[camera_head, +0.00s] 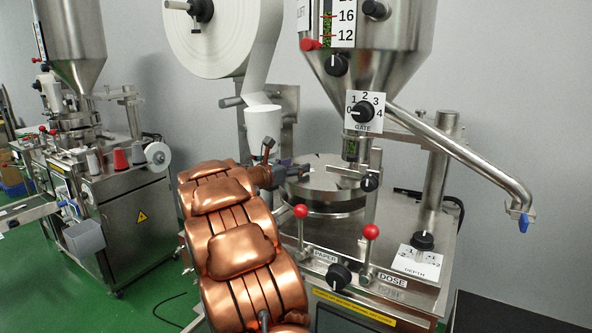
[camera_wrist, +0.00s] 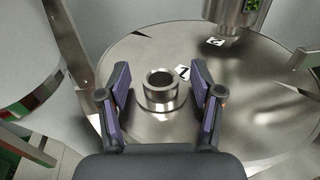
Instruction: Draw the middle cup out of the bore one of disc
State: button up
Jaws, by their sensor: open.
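A steel disc (camera_wrist: 250,70) fills most of the wrist view, with small number labels on it. A short metal cup (camera_wrist: 162,88) with an open round top stands up out of the disc, beside a label (camera_wrist: 183,73) that seems to read 1. My gripper (camera_wrist: 160,92) is open, with one purple-padded finger on each side of the cup and a gap on both sides. In the head view the disc (camera_head: 322,183) sits on the right machine, and my gripper (camera_head: 290,170) reaches its left edge. The cup is hidden there.
A dosing tube (camera_wrist: 236,12) stands over the disc's far side. A white paper roll (camera_head: 205,40) and film hang behind my arm. Red-knobbed levers (camera_head: 371,232) stand at the machine's front. A steel chute (camera_head: 470,160) slopes down right.

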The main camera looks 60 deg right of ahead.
jog(key=shift+d, duration=0.3)
jog(key=shift+c, duration=0.2)
grip_shut()
dwell(0.3)
